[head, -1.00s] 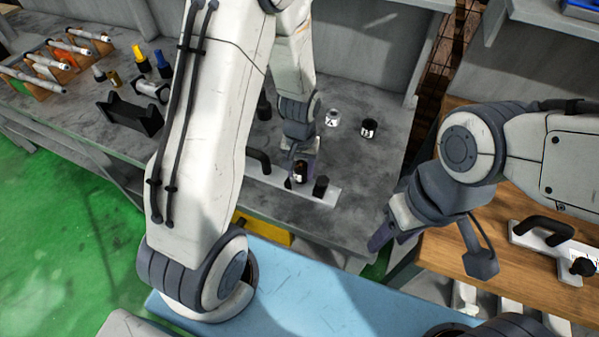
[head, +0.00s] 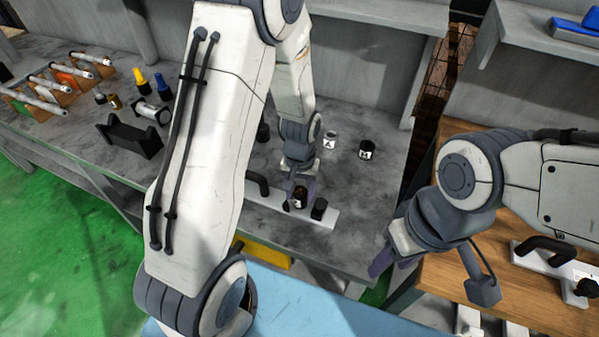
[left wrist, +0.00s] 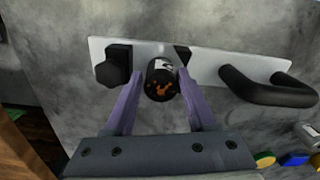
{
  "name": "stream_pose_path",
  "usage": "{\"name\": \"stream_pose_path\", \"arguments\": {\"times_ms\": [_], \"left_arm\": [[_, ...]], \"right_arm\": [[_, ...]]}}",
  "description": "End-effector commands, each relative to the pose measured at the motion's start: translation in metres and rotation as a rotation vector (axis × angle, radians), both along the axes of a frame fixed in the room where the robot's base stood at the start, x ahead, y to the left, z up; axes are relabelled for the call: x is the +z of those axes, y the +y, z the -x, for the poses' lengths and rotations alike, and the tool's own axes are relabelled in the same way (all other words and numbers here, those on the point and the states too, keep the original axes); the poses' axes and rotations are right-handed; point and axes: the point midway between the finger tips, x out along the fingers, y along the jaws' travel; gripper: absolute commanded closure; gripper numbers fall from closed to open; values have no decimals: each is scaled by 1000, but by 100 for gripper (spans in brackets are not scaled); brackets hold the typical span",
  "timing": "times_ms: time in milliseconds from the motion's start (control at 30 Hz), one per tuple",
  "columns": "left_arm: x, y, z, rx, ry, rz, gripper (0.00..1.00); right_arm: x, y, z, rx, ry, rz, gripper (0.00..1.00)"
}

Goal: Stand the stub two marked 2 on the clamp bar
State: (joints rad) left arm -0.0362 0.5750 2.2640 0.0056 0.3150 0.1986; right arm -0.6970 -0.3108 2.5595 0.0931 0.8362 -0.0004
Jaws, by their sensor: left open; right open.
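A dark stub (head: 300,197) with a pale label stands at the clamp bar (head: 268,202). In the left wrist view the stub (left wrist: 162,82) shows a dark end with orange marks. Its number is not readable. The clamp bar (left wrist: 208,64) is a pale flat strip with a black bent handle (left wrist: 268,88) and a black knob (left wrist: 114,68). My left gripper (left wrist: 159,78) is open, its purple fingers on either side of the stub. It also shows in the head view (head: 300,192). My right gripper (head: 383,261) is away from the stub, near the wooden table's edge.
Behind the bar stand a silver-white labelled cylinder (head: 329,140) and a black labelled one (head: 366,149). A black cradle (head: 130,138), bottles and a rack of white rods (head: 62,82) are at the left. The bench right of the bar is clear.

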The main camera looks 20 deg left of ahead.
Motion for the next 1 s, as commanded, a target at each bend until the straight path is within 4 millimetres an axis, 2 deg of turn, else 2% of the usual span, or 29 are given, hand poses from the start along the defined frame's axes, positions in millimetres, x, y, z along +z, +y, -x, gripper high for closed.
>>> {"name": "stream_pose_path", "arguments": {"times_ms": [33, 300, 400, 567, 667, 767, 833, 900, 1000], "left_arm": [[1, 2, 2, -3, -8, -1, 21], [71, 0, 5, -7, -19, -1, 21], [88, 0, 6, -6, -18, -1, 21], [104, -2, 7, -11, -16, -1, 21], [118, -20, 17, -76, -21, 4, 21], [138, -57, 46, -229, -34, 18, 21], [153, -84, 76, -367, -42, 31, 21], [164, -103, 109, -498, -46, 47, 21], [174, -119, 149, -656, -49, 66, 21]], "right_arm": [[-8, 0, 0, 0, 2, 1, 50], [-3, 0, 0, 0, 1, 1, 50], [-2, 0, 0, 0, 1, 1, 50], [-1, 0, 0, 0, 1, 1, 50], [0, 0, 0, 0, 1, 1, 50], [0, 0, 0, 0, 1, 1, 50], [0, 0, 0, 0, 1, 1, 50], [0, 0, 0, 0, 1, 1, 50], [0, 0, 0, 0, 1, 1, 50]]}}
